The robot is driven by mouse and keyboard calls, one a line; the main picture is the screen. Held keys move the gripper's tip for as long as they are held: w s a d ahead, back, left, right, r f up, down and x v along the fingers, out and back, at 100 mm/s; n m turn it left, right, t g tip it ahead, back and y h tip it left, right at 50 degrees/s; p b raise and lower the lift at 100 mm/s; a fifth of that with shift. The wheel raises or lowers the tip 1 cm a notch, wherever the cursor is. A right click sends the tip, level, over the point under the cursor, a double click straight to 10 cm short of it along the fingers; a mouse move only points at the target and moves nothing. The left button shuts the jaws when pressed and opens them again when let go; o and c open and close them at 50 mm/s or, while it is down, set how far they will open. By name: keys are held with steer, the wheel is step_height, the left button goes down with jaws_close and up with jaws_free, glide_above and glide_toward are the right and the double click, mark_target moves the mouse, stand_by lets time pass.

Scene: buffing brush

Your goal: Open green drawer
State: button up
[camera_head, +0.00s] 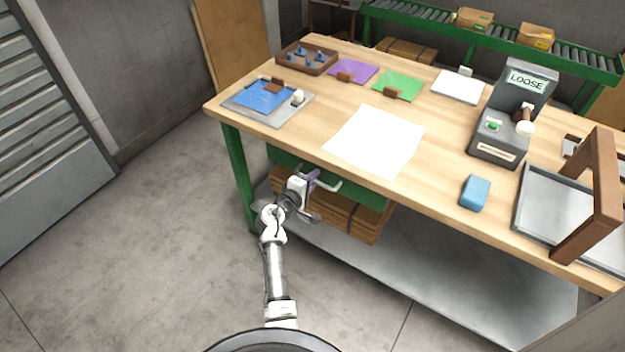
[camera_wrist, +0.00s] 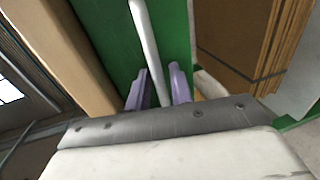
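The green drawer (camera_head: 362,193) sits under the front of the wooden workbench and looks shut. Its white bar handle (camera_head: 326,186) is on the front face. My gripper (camera_head: 314,180) is at the handle, near its left part. In the wrist view, the two purple fingers of my gripper (camera_wrist: 160,82) stand on either side of the handle (camera_wrist: 146,35), with the green drawer front (camera_wrist: 112,40) behind. The fingers are close to the bar, but I cannot tell whether both touch it. The drawer's inside is hidden.
The workbench top (camera_head: 290,135) overhangs the drawer. Flat cardboard (camera_head: 345,217) lies on the grey lower shelf (camera_head: 440,275) below it. A green leg (camera_head: 238,178) stands left of my gripper. The floor (camera_head: 150,240) in front and to the left is clear.

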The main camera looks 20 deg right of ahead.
jaws_close()
steer(key=f+v, duration=0.2)
steer(key=v, duration=1.1)
steer(key=a+f+v, duration=0.1)
steer(key=f+v, duration=0.2)
steer(key=v, duration=0.9)
steer(key=shift+s+a+f, duration=0.2)
steer(key=shift+s+a, duration=0.1)
steer(key=shift+s, duration=0.3)
steer(key=shift+o, duration=0.7)
jaws_free()
